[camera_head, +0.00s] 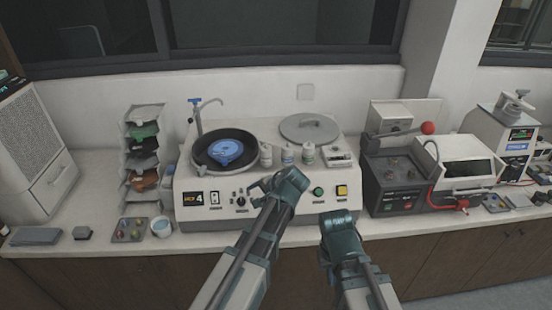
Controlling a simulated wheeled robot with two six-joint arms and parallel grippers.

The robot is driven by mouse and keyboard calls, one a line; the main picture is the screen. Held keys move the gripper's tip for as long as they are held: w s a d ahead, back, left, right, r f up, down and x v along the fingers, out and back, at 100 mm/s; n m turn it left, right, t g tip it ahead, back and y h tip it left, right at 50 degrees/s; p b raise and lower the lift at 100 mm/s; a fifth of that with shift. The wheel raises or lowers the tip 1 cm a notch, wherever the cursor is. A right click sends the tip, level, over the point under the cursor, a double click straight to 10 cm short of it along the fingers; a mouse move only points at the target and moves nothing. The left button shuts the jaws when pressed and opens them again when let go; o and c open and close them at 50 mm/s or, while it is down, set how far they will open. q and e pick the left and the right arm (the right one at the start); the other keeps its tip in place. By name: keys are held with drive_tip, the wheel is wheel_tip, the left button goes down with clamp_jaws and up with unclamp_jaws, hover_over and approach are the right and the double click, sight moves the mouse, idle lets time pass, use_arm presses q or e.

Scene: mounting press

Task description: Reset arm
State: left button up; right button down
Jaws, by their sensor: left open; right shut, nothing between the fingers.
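My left arm reaches up from the bottom, with its gripper (288,181) in front of the polishing machine's (210,213) control panel, hiding part of it. My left gripper is open, and I see nothing held in it. My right gripper (341,225) is lower and to the right, in front of the counter's front edge, near the machine's lower right corner. It is shut and empty. The fingertips of both are hard to make out from this angle. The mounting press (392,168) with its red-knobbed lever (428,128) stands to the right, apart from both grippers.
The machine has a black bowl with a blue disc (225,150), a tap, a grey lid (309,128) and several small bottles. A white-lidded machine (455,165) stands right.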

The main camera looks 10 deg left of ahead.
use_arm(q)
drive_tip(key=s+d+f+g+h+b, duration=0.1)
drive_tip(key=s+d+f+h+b, duration=0.1)
drive_tip(key=s, duration=0.5)
drive_tip(key=s+d+f+n+g+h+b, duration=0.1)
drive_tip(key=s+d+f+g+h+b, duration=0.1)
drive_tip(key=s+d+f, duration=0.3)
drive_tip(key=s+d+f+g+h+b, duration=0.1)
drive_tip(key=s+d+f, duration=0.3)
drive_tip(key=s, duration=0.5)
drive_tip(key=d, duration=0.2)
drive_tip(key=shift+d+f+n+g+h+b, duration=0.25)
drive_tip(key=shift+d+n+g+h+b, duration=0.05)
drive_tip(key=shift+g+h+b, duration=0.1)
